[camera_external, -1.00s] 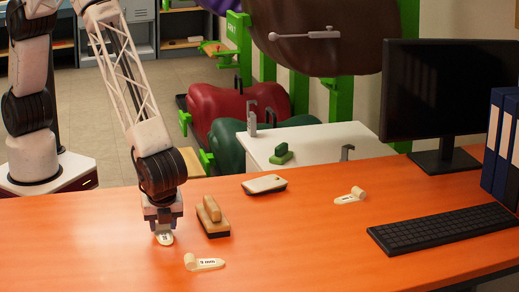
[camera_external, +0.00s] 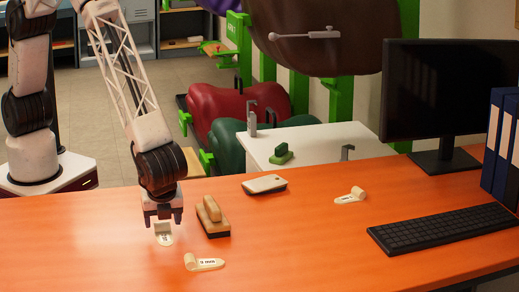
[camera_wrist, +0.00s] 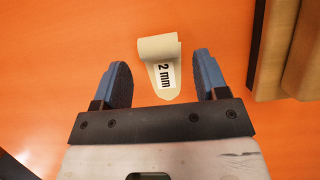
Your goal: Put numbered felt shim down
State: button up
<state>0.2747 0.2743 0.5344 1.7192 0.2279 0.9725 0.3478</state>
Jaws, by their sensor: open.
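A cream felt shim (camera_external: 165,238) lies on the orange desk beneath my gripper (camera_external: 163,219). In the wrist view the shim (camera_wrist: 163,75) reads "2 mm" and has a rolled end at the top. My gripper (camera_wrist: 162,82) is open, with one blue-padded finger on each side of the shim and a gap to both. A second shim (camera_external: 206,263), marked 3 mm or 9 mm, lies to the right and nearer the camera. A third shim (camera_external: 350,196) lies farther right; its label is too small to read.
A wooden-handled brush or block (camera_external: 212,217) stands close to the right of my gripper. A white-topped block (camera_external: 264,184) lies farther back. A keyboard (camera_external: 442,228), a monitor (camera_external: 450,95) and blue binders (camera_external: 503,145) fill the right side. The front left of the desk is clear.

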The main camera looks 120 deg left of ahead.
aim_at(166, 241)
jog(key=v, duration=1)
jog(key=shift+r, duration=0.25)
jog(key=shift+w, duration=0.1)
jog(key=s+a+r+n+t+h, duration=0.1)
jog(key=s+a+r+n, duration=0.1)
jog(key=s+a+r, duration=0.6)
jog(key=s+a+r+n+t+h, duration=0.1)
jog(key=s+a+r+n, duration=0.15)
jog(key=s+r, duration=0.75)
jog(key=s+a+r+n+t, duration=0.2)
jog(key=s+a+r, duration=0.1)
jog(key=s, duration=0.9)
jog(key=s+a+r+n+t+h, duration=0.1)
jog(key=s+a, duration=0.4)
jog(key=s, duration=0.7)
notch_tip(166, 241, up, 2)
jog(key=shift+s+r+n+t, duration=0.1)
jog(key=shift+s+n+t, duration=0.25)
jog(key=shift+n, duration=0.3)
